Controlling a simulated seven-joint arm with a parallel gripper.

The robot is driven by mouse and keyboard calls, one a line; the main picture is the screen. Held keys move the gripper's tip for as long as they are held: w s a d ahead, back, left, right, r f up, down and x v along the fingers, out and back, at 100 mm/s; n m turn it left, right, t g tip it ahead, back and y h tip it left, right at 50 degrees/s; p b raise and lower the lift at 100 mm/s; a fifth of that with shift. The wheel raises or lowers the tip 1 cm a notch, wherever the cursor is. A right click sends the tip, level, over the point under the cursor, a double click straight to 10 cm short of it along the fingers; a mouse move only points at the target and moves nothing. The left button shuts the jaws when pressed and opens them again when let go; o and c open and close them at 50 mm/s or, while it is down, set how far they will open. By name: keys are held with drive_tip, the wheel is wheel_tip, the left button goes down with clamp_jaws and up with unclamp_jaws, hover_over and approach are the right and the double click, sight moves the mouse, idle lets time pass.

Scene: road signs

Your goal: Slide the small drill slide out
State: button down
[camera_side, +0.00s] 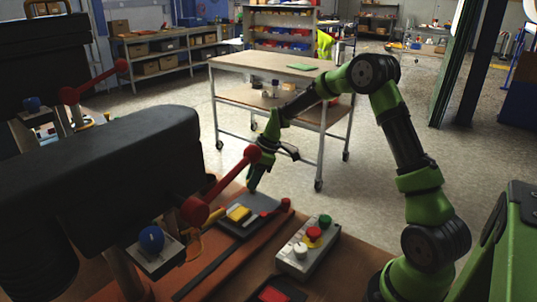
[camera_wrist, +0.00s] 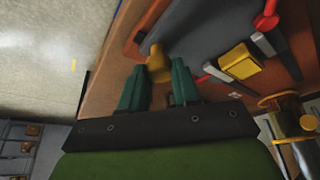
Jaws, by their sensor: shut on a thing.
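The slide looks like a dark grey plate (camera_side: 262,203) on the brown bench; it also shows in the wrist view (camera_wrist: 205,28). A yellow block (camera_side: 238,213) sits on it, seen larger in the wrist view (camera_wrist: 239,61). A brass-yellow knob (camera_wrist: 157,62) stands at the plate's near edge in the wrist view. My gripper (camera_side: 253,184) reaches down to the far end of the plate. In the wrist view its two green fingers (camera_wrist: 157,76) are on either side of the knob, shut on it. The side view hides the knob behind my gripper.
A button box (camera_side: 305,248) stands right of the plate. A red-knobbed lever (camera_side: 222,184) and a blue-knobbed box (camera_side: 153,245) are close on the left, under a large dark machine head (camera_side: 110,160). A wheeled cart (camera_side: 285,68) stands behind, with open floor around it.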

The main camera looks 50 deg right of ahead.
drive_tip(key=shift+d, duration=0.45)
drive_tip(key=c, duration=0.8)
unclamp_jaws()
drive_tip(key=shift+a, duration=0.1)
drive_tip(key=shift+s+r, duration=0.1)
drive_tip(key=shift+r, duration=0.15)
drive_tip(key=v, duration=1.6)
drive_tip(key=shift+r, duration=0.15)
